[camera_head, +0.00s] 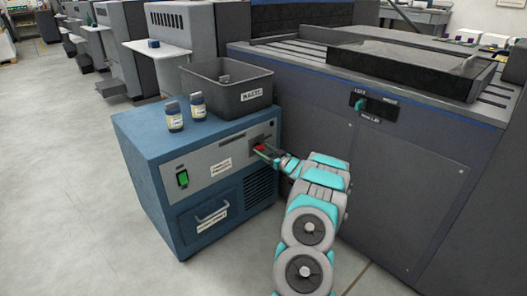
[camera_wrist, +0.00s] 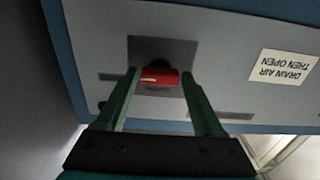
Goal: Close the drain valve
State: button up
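The drain valve shows as a small red handle (camera_head: 259,148) on the grey front panel of a blue cabinet. In the wrist view the red handle (camera_wrist: 160,77) lies crosswise in front of a dark recessed plate, with a dark round hub behind it. My gripper (camera_head: 267,153) reaches the panel from the right. In the wrist view my gripper (camera_wrist: 160,73) is open, with one green finger at each end of the handle. The gaps there are very small, and I cannot tell whether either finger touches it.
A label reading "DRAIN AIR THEN OPEN" (camera_wrist: 284,67) appears upside down beside the valve. The blue cabinet (camera_head: 150,135) carries a dark bin (camera_head: 205,77) and two small bottles (camera_head: 174,117). A green switch (camera_head: 182,178) is at the panel's left. A large grey machine (camera_head: 400,185) stands close on the right.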

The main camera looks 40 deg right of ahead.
jog(key=c, duration=1)
jog(key=shift+f+n, duration=0.1)
jog(key=shift+n, duration=0.3)
jog(key=shift+n+b, duration=7.4)
jog(key=shift+n, duration=1.2)
jog(key=o, duration=1.4)
